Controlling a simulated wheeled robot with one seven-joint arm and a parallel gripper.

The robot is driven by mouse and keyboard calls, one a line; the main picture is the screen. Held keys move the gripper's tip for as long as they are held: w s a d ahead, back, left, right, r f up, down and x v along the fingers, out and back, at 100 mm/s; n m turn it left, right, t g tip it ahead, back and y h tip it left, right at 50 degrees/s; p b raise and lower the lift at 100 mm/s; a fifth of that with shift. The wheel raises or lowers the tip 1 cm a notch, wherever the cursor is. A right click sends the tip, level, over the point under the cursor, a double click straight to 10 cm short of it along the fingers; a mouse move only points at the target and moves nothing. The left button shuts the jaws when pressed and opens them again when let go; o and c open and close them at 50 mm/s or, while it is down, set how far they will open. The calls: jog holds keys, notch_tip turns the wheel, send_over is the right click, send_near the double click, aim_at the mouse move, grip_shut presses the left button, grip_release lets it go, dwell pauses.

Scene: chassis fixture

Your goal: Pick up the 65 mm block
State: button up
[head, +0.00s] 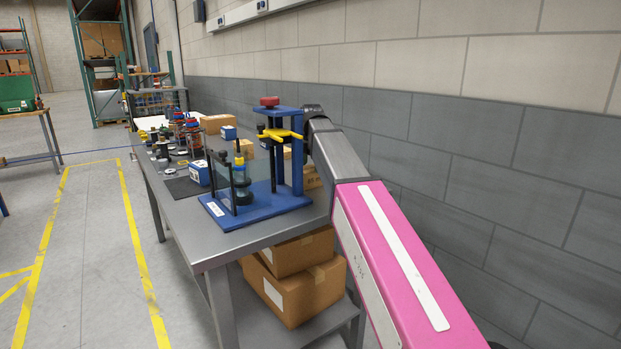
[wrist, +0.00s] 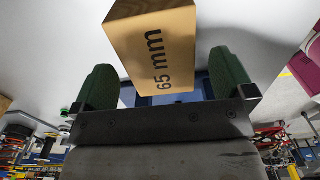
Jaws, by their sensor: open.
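The 65 mm block (wrist: 155,45) is a tan box shape with "65 mm" in dark print on one side, seen in the wrist view. My gripper (wrist: 162,62) is open, with one green finger on each side of the block's near end.
The blue fixture with a red knob and yellow handle stands at the front of the grey table (head: 240,238). The grey wall (head: 480,150) runs close along the right.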

aim_at(310, 177)
jog(key=shift+a+f, duration=0.2)
jog(key=shift+f, duration=2.55)
jog(key=c, duration=1.1)
jog(key=shift+o, duration=0.2)
jog(key=shift+r, duration=0.1)
